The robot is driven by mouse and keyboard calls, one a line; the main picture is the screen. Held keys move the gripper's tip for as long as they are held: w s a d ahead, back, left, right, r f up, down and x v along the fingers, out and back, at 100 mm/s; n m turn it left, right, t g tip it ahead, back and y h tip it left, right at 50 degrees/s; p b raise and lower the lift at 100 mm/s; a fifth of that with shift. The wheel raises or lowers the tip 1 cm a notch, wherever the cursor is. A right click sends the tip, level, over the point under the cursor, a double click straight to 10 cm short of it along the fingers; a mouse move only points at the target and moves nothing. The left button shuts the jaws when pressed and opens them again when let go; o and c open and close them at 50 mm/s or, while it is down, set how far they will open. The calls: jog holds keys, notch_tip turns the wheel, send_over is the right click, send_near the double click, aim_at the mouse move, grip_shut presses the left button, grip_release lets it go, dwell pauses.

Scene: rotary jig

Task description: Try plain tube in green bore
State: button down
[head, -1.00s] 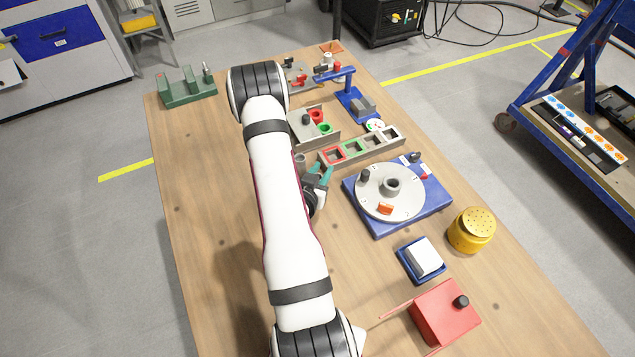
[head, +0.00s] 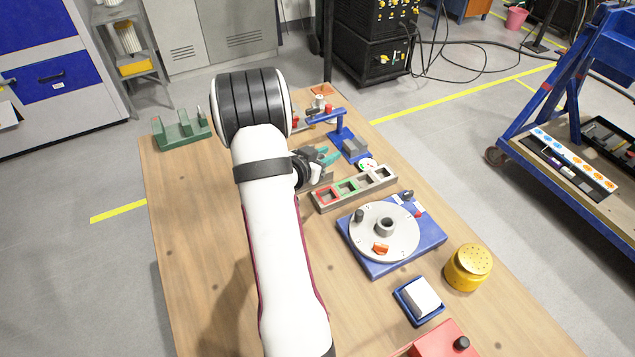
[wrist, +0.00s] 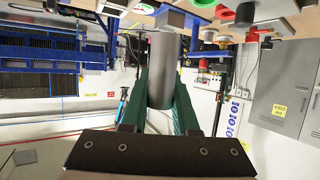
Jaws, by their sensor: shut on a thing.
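My gripper (head: 324,157), with teal fingertips, is beyond the row of coloured square pockets in the head view. In the wrist view my gripper (wrist: 164,88) is shut on a plain grey tube (wrist: 163,68), which stands out past the fingers. A green ring (wrist: 203,3), likely the green bore, is cut by the top edge of the wrist view, with a red ring (wrist: 224,13) beside it. The tube is apart from both rings in that picture. In the head view my arm and gripper hide the bore block, and I cannot make out the tube.
The tray of square pockets (head: 320,203) lies just nearer than my gripper. A blue post stand (head: 341,133) is close on its right. A rotary disc on a blue base (head: 405,250), a yellow canister (head: 468,267) and a green rack (head: 182,134) stand farther off.

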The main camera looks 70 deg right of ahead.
jog(key=w+d+f+m+g+y, duration=0.1)
jog(key=w+d+m+g, duration=0.2)
jog(key=d, duration=0.5)
jog(key=shift+s+f, duration=0.2)
jog(key=shift+f, duration=2.45)
jog(key=shift+f, duration=1.85)
